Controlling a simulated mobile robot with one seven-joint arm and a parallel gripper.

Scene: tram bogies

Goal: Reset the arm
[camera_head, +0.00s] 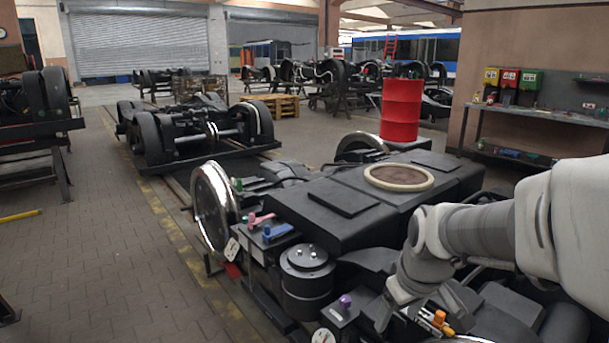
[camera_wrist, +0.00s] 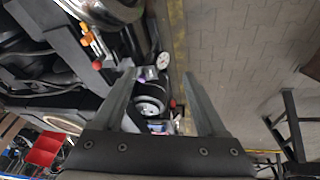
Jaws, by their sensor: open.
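My arm (camera_head: 480,235) reaches in from the right in the head view, over the near bogie (camera_head: 330,205), and bends downward at its wrist. The fingers do not show clearly there. In the wrist view my gripper (camera_wrist: 160,75) has its two fingers wide apart with nothing between them. Beyond the fingers lie parts of the bogie, with a white round gauge (camera_wrist: 162,60) and a black cylinder (camera_wrist: 150,103). I cannot tell the exact gap between the fingertips and these parts.
The bogie carries pink (camera_head: 262,219) and blue (camera_head: 278,232) handles, a purple knob (camera_head: 345,300) and orange parts (camera_head: 439,318) close to my wrist. A red drum (camera_head: 401,110) stands behind. Another bogie (camera_head: 200,130) stands further back. Paved floor (camera_head: 100,250) at left is mostly clear.

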